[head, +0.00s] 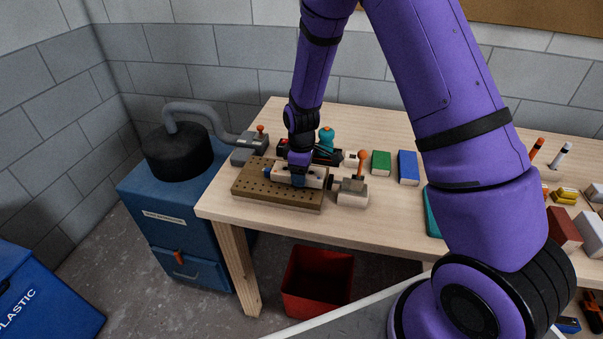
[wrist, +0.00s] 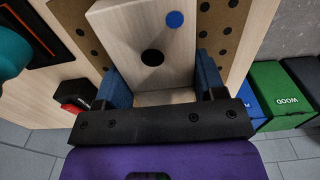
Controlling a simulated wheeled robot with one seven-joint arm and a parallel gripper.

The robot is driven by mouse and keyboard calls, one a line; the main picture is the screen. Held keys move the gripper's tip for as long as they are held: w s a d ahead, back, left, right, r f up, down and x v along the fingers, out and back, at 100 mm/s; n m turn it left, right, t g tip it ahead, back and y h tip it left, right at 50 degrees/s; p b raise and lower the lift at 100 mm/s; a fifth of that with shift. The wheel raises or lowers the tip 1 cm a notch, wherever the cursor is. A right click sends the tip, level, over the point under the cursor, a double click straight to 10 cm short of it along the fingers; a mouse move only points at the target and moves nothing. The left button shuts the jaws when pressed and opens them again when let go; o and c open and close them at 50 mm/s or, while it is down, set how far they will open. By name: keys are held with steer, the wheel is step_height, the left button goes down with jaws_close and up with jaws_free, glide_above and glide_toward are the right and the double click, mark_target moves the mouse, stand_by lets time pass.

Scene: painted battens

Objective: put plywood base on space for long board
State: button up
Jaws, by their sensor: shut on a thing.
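A pale plywood piece (wrist: 150,35) with a blue dot and a dark hole sits between my gripper's blue fingers in the wrist view. It also shows as a pale strip (head: 312,182) in the head view. My gripper (head: 298,181) is shut on this piece, over a brown perforated board (head: 255,188) on the table. The perforated board (wrist: 222,22) shows on both sides of the piece in the wrist view. I cannot tell whether the piece touches the board. No marked space for a long board can be made out.
A pale block with an orange-topped lever (head: 352,192) stands just right of the perforated board. A grey hose-fed device (head: 250,148) is behind left. A teal-topped tool (head: 326,140), green block (head: 381,163) and blue block (head: 408,167) stand behind. A red bin (head: 318,283) is below the table.

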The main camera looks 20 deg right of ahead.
steer(key=shift+f, duration=0.25)
steer(key=shift+f, duration=0.2)
steer(key=o, duration=0.9)
steer(key=shift+o, duration=0.2)
steer(key=shift+r, duration=0.1)
steer(key=s+d+r+m+t, duration=0.1)
steer(key=s+r, duration=0.2)
steer(key=r, duration=0.9)
steer(key=s+d+r+m, duration=0.1)
steer(key=s+r+m, duration=0.1)
steer(key=r, duration=0.9)
steer(key=s+d+r+m+t, duration=0.1)
steer(key=s+r+m, duration=0.1)
steer(key=s+r, duration=0.3)
steer(key=s+d+r+m+t, duration=0.1)
steer(key=s+r, duration=0.4)
steer(key=s, duration=0.6)
steer(key=s+d+r+m+t, duration=0.2)
steer(key=s+r+m, duration=0.3)
steer(key=s, duration=0.4)
steer(key=shift+d+r, duration=0.15)
steer(key=shift+d, duration=0.3)
